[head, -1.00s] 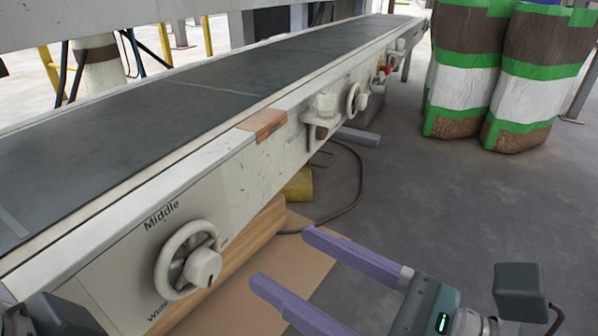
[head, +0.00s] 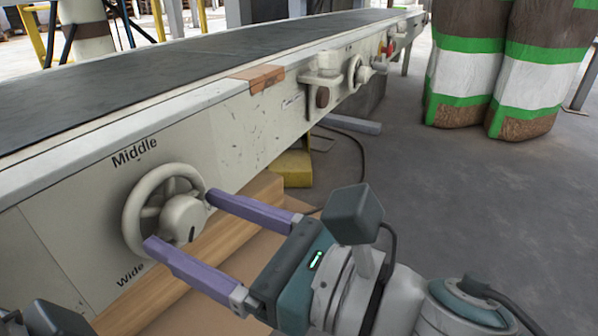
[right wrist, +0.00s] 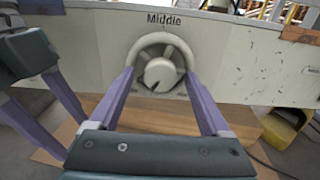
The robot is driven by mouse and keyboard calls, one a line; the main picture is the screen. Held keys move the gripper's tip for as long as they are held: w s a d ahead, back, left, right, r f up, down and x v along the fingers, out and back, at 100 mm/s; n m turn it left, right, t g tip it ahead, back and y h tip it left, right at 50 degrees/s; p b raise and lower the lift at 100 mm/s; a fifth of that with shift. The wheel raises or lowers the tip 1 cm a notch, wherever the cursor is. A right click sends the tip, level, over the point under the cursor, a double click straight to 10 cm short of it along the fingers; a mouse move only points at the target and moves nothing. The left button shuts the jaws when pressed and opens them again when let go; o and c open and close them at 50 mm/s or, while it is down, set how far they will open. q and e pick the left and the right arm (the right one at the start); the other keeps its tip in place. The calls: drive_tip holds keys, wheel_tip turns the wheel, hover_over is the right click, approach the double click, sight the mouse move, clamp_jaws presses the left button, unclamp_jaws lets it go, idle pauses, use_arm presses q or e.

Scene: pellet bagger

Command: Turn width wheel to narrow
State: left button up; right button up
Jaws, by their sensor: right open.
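The width wheel (head: 137,217), a pale handwheel with a central knob (head: 184,219), is on the conveyor's side panel. "Middle" is printed above it and "Wide" at its lower left. The knob's dark mark points downward, slightly left in the right wrist view. My right gripper (head: 181,220) is open, its purple fingertips at either side of the wheel's rim; I cannot tell if they touch it. The right wrist view shows the wheel (right wrist: 160,40) between the fingers. My left gripper (right wrist: 75,137) is open and empty at that view's left; its fingertips are outside the head view.
The conveyor belt (head: 120,85) runs away to the upper right. A second handwheel (head: 354,74) is further along its side. Cardboard and wood (head: 225,225) lie below the wheel, with a yellow block (head: 291,168) behind. Striped bags (head: 470,75) stand at the right; floor before them is clear.

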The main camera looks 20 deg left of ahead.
drive_tip(key=shift+c, duration=0.2)
clamp_jaws()
idle(0.5)
